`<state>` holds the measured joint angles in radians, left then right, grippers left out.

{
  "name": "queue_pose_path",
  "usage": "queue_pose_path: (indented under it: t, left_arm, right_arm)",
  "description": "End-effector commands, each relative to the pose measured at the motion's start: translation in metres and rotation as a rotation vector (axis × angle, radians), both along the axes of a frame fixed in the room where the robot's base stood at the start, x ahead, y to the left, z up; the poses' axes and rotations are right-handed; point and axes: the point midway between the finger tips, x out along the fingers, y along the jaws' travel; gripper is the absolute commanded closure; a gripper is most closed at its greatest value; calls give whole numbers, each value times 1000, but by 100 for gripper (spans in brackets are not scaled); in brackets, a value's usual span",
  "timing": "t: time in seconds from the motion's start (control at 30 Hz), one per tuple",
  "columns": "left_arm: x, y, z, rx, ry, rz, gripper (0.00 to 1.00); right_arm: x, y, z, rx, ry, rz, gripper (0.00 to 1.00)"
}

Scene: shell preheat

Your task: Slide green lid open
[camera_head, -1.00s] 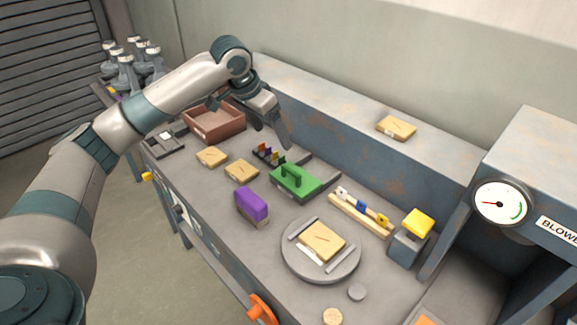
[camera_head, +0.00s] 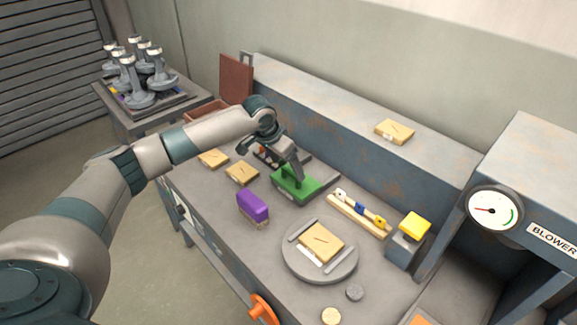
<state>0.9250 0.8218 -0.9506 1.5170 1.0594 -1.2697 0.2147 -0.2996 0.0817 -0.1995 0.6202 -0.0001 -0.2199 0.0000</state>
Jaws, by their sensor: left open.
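The green lid (camera_head: 305,190) is a flat block with a raised handle on top, at the middle of the workbench. Its handle is partly hidden by my left gripper. My left gripper (camera_head: 297,179) is open and points down at the handle from above and behind. I cannot tell whether its fingers touch the handle or stand around it. My right gripper is not in view.
A purple block (camera_head: 252,205) stands left of the lid. A round plate (camera_head: 320,272) with a tan tile is in front. A wooden rack (camera_head: 358,214) and a yellow-topped box (camera_head: 414,227) stand to the right. A small dark rack behind the lid is partly hidden by my arm.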

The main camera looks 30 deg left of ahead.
Motion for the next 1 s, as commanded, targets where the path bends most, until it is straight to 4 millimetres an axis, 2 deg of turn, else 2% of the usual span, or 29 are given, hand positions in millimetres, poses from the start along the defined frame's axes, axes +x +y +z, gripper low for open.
queue_pose_path:
  t: [0.23,0.6,0.83,0.87,1.0]
  left_arm:
    - [8,-2,-20,1,1,1,19]
    - [9,-3,-24,1,0,0,19]
    - [9,-3,-23,1,0,0,74]
    - [9,-3,-23,1,0,0,78]
    - [12,-4,-23,0,-1,0,78]
  right_arm:
    - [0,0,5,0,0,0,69]
    - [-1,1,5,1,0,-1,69]
    - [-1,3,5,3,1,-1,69]
    - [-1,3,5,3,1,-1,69]
    - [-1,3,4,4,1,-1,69]
